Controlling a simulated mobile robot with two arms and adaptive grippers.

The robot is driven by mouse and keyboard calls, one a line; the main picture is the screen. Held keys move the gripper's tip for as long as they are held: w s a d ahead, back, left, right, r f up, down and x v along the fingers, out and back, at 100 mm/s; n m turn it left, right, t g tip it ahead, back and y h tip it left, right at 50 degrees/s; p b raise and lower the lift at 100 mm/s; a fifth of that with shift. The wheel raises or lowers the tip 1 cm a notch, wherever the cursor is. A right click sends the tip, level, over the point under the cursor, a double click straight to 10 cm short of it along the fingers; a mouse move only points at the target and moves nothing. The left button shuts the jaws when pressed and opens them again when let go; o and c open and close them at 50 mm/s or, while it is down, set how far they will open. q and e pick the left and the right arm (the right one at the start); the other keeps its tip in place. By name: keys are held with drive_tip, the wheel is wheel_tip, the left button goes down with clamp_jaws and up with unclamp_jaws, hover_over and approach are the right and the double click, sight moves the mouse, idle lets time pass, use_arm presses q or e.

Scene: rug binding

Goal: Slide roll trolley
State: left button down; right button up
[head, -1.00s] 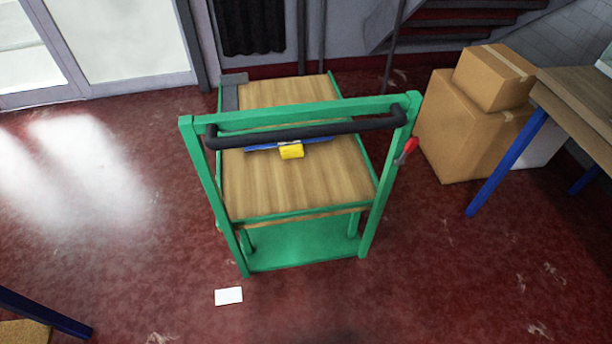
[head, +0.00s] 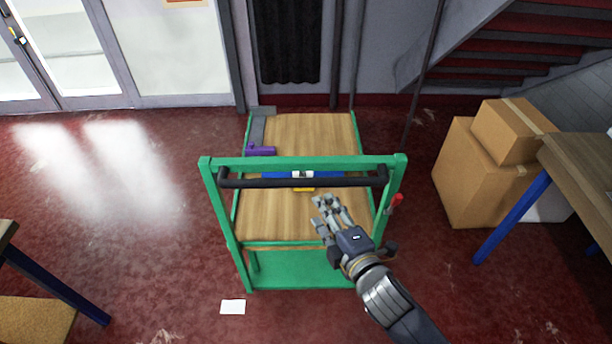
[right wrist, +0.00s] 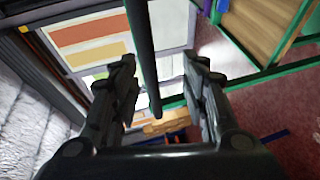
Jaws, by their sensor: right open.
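The roll trolley has a green frame (head: 221,220), a wooden top (head: 275,213) and a green lower shelf (head: 300,274). It stands upright on the floor in the middle of the head view. A black handle bar (head: 260,183) runs across its near end. My right gripper (head: 327,202) is open and empty, just below the right half of the bar in the head view. In the right wrist view the bar (right wrist: 140,45) reaches in between my open fingers (right wrist: 160,85); I cannot tell whether they touch it. My left gripper is not in view.
A purple object (head: 261,151) and a blue item with yellow lie on the trolley top. Cardboard boxes (head: 470,180) and a blue-legged table (head: 590,160) stand at the right. A white card (head: 232,307) lies on the red floor. Open floor lies left of the trolley.

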sight(307, 185)
drive_tip(key=shift+n, duration=0.3)
drive_tip(key=w+a, duration=0.1)
drive_tip(key=w, duration=0.1)
drive_tip(key=w+a+p, duration=0.1)
drive_tip(key=w, duration=0.2)
drive_tip(key=w+a, duration=0.2)
drive_tip(key=w, duration=0.1)
drive_tip(key=shift+r+p, duration=0.2)
drive_tip(key=shift+p, duration=0.1)
drive_tip(key=shift+x, duration=0.95)
drive_tip(key=shift+f, duration=0.1)
clamp_jaws()
